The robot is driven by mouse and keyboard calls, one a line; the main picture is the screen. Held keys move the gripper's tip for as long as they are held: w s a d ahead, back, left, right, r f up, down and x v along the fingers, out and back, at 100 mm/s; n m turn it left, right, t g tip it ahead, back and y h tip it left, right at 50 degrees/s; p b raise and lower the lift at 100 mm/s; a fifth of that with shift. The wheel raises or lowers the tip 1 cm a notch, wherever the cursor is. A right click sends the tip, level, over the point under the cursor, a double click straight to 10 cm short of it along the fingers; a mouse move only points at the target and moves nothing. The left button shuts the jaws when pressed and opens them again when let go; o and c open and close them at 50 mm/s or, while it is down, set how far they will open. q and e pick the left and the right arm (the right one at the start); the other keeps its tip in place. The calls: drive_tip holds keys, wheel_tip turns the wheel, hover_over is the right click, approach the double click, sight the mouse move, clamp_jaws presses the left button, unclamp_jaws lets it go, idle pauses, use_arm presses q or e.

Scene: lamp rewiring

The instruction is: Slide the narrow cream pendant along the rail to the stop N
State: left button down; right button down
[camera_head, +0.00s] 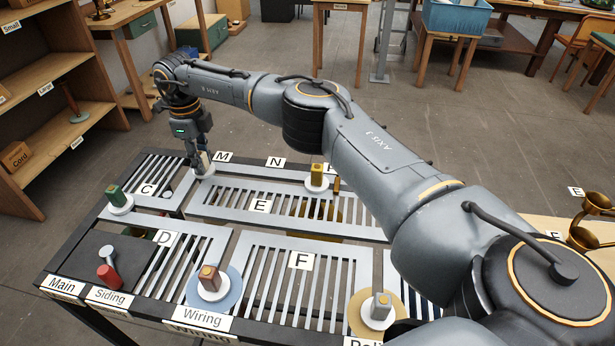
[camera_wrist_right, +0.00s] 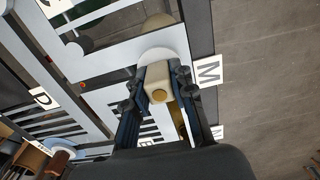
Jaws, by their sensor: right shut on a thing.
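In the head view the right gripper (camera_head: 201,162) partly hides the pendant. The stop N label (camera_head: 275,162) lies to the right of M along the same far edge; it also shows in the wrist view (camera_wrist_right: 218,131). My left gripper is out of view.
A yellow pendant (camera_head: 317,176) stands right of N. A green pendant (camera_head: 117,196) stands left, near C. Brown (camera_head: 209,278) and grey (camera_head: 381,303) pendants stand in front, and a red piece (camera_head: 107,276) at front left. My right arm covers the frame's right part.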

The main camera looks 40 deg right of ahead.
idle(0.3)
drive_tip(key=shift+s+d+p, duration=0.15)
drive_tip(key=shift+s+p, duration=0.05)
drive_tip(key=shift+p, duration=0.1)
drive_tip(key=s+d+p, duration=0.1)
drive_tip(key=s+d, duration=0.1)
drive_tip(key=s+d+p, duration=0.1)
drive_tip(key=s+d, duration=0.1)
drive_tip(key=s, duration=0.1)
drive_tip(key=s+d+p, duration=0.1)
drive_tip(key=s+d, duration=0.2)
drive_tip(key=shift+s+p, duration=0.2)
drive_tip(key=shift+p, duration=0.2)
drive_tip(key=shift+s+d, duration=0.75)
drive_tip(key=shift+s, duration=0.15)
drive_tip(key=c, duration=1)
unclamp_jaws()
drive_tip(key=shift+w, duration=0.1)
drive_tip(key=shift+c, duration=0.2)
drive_tip(key=shift+f, duration=0.1)
